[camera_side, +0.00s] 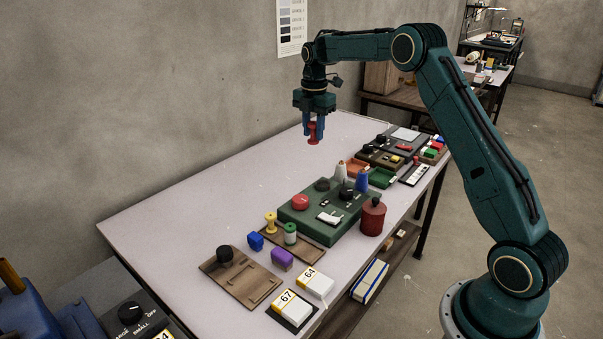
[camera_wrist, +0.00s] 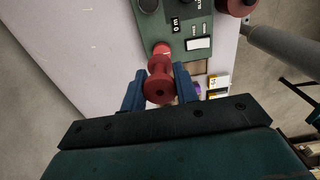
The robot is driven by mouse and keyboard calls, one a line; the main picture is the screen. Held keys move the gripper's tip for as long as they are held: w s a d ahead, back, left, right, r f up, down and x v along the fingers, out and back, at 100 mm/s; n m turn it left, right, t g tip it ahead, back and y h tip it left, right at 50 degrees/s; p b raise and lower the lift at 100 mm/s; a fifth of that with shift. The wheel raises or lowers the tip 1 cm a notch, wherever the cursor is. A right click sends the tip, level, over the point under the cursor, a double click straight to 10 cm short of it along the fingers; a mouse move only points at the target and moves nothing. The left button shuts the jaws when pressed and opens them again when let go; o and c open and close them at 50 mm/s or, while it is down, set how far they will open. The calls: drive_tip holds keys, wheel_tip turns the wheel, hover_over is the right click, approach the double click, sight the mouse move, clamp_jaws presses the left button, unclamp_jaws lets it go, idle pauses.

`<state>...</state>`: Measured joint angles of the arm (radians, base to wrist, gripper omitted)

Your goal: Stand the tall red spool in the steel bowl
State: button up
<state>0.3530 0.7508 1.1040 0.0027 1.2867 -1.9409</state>
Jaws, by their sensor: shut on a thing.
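The red spool (camera_side: 313,133) is upright between the blue fingers of my gripper (camera_side: 314,125), held in the air well above the light table. In the wrist view the spool (camera_wrist: 160,82) sits between both fingers of my gripper (camera_wrist: 160,92), with its round end and dark centre hole toward the camera. My gripper is shut on it. I cannot make out a steel bowl in either view.
A green control panel (camera_side: 328,225) with a red button (camera_side: 300,202) stands mid-table. Beside it are a red canister (camera_side: 373,217), a yellow spool (camera_side: 270,222) and a green-and-white spool (camera_side: 290,234). The table's left and back surface (camera_side: 215,205) is clear.

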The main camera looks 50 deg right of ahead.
drive_tip(key=w+d+r, duration=0.1)
drive_tip(key=d, duration=0.6)
drive_tip(key=shift+d, duration=0.2)
hover_over(323, 186)
wheel_tip(323, 186, down, 16)
drive_tip(key=shift+r, duration=0.15)
drive_tip(key=shift+a, duration=0.1)
drive_tip(key=shift+f, duration=2.1)
drive_tip(key=shift+f, duration=0.1)
drive_tip(key=o, duration=0.9)
drive_tip(key=shift+o, duration=0.2)
